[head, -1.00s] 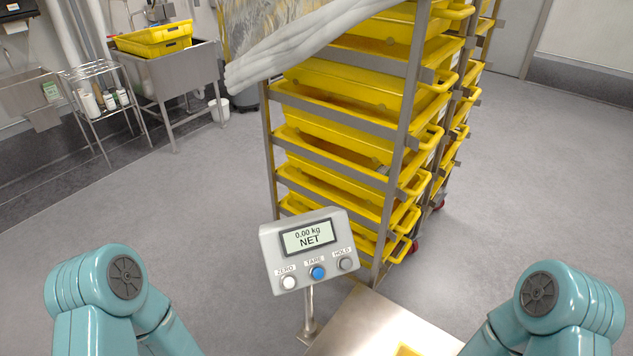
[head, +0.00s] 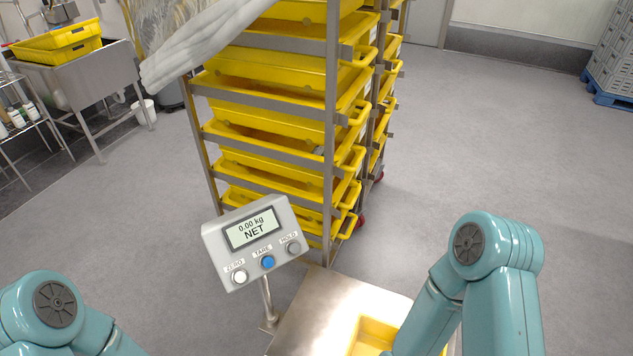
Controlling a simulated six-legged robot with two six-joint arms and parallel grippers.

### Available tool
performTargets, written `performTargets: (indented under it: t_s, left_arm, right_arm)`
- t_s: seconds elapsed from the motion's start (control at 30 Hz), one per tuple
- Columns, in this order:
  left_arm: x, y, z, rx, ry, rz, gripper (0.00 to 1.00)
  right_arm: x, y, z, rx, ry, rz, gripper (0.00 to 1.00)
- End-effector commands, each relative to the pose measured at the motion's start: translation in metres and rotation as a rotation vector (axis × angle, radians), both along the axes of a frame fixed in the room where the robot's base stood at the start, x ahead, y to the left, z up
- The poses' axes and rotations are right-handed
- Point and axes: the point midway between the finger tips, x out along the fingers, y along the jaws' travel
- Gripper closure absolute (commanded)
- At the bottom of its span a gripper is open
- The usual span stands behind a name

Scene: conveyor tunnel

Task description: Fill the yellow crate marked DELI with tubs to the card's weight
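The scale display (head: 252,237) stands on a thin post and reads 0.00 kg NET, with ZERO, TARE and HOLD buttons below the screen. Part of a yellow crate (head: 373,335) shows on the platform at the bottom edge, partly hidden by my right arm. No DELI mark, card or tubs can be made out. My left arm is at the bottom left and my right arm at the bottom right. Both grippers are out of view.
A steel rack (head: 331,130) of yellow crates, partly draped in clear plastic (head: 205,40), stands just beyond the scale. A steel sink (head: 85,80) holding yellow crates (head: 58,45) is at the back left. Grey crates on a blue pallet (head: 610,92) are far right. The floor at right is clear.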

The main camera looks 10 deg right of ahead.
Motion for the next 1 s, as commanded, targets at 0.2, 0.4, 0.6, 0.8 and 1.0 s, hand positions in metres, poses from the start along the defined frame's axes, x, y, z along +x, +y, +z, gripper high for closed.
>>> performTargets:
  t_s: [0.2,0.4,0.6,0.8,1.0]
  left_arm:
    - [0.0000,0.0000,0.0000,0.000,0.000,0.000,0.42]
    - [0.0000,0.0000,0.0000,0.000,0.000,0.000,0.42]
    - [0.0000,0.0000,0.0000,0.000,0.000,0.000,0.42]
    - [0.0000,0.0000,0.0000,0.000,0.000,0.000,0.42]
    - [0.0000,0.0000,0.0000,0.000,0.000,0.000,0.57]
  right_arm:
    - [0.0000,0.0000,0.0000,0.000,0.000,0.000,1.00]
    - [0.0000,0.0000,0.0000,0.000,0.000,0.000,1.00]
    - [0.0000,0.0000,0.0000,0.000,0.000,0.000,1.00]
    - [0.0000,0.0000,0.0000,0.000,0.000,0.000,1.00]
    - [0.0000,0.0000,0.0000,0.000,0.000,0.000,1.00]
